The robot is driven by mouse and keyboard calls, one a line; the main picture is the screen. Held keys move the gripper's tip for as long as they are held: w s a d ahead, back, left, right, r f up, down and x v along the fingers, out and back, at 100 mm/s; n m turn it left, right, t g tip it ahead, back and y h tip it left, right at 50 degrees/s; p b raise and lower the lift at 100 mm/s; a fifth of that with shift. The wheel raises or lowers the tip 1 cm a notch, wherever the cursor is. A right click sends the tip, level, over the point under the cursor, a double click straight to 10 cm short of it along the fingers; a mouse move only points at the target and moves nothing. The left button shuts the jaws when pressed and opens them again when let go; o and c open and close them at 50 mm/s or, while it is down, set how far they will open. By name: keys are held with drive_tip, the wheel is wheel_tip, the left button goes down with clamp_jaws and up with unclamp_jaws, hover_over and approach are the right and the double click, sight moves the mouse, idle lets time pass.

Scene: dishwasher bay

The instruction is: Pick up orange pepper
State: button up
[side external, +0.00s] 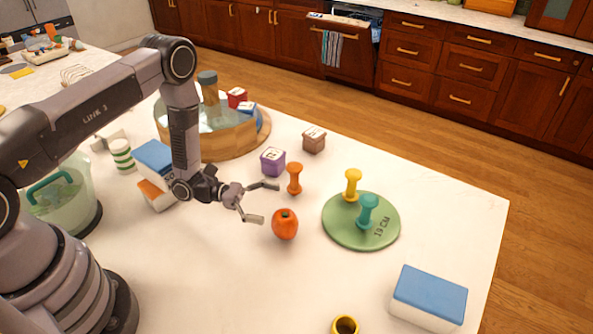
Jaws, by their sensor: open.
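The orange pepper (285,224) is a rounded orange vegetable with a small dark green stem spot, standing on the white table. My gripper (271,202) is open and empty. Its two fingers point right toward the pepper, with the pepper just beyond the fingertips in the picture. I cannot tell the exact gap in depth or the height of the fingers above the table. An orange pin-shaped piece (294,179) stands behind the pepper, close to the upper finger.
Purple (272,162) and brown (314,140) blocks stand behind. A blue-topped sponge (430,296) lies front right.

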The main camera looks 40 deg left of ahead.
sight(283, 217)
drive_tip(key=f, duration=0.4)
drive_tip(key=shift+d+f, duration=0.2)
drive_tip(key=shift+d, duration=0.05)
drive_tip(key=shift+w+d+r, duration=0.1)
drive_tip(key=shift+w+d, duration=0.1)
drive_tip(key=shift+d, duration=0.45)
drive_tip(key=shift+w+d, duration=0.25)
drive_tip(key=shift+d, duration=0.3)
drive_tip(key=c, duration=1.3)
